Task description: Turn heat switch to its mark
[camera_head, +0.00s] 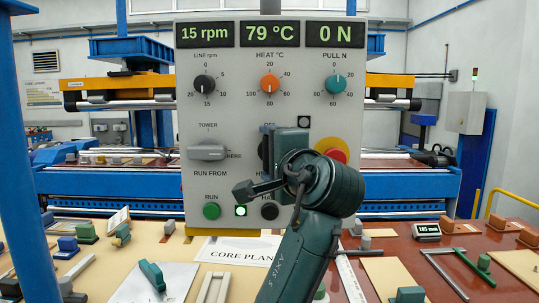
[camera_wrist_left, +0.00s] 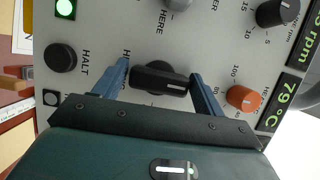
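The heat switch (camera_wrist_left: 150,78) is a black bar knob on the grey panel, below the orange heat dial. In the wrist view its bar lies between my left gripper's two blue fingers (camera_wrist_left: 162,84), one near each end. A small white mark shows on the bar's end toward the orange dial. I cannot tell whether the fingers touch it. In the head view my left gripper (camera_head: 272,146) is at the panel and covers most of the switch and its labels; "OFF" shows partly above it. My right gripper is not in view.
The grey tower switch (camera_head: 207,151) is left of the heat switch; a red button on yellow (camera_head: 333,149) is right. Below are a green run button (camera_head: 211,211), a lit green lamp (camera_head: 241,210) and the black halt button (camera_head: 269,211). The display (camera_head: 270,33) reads 79 °C.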

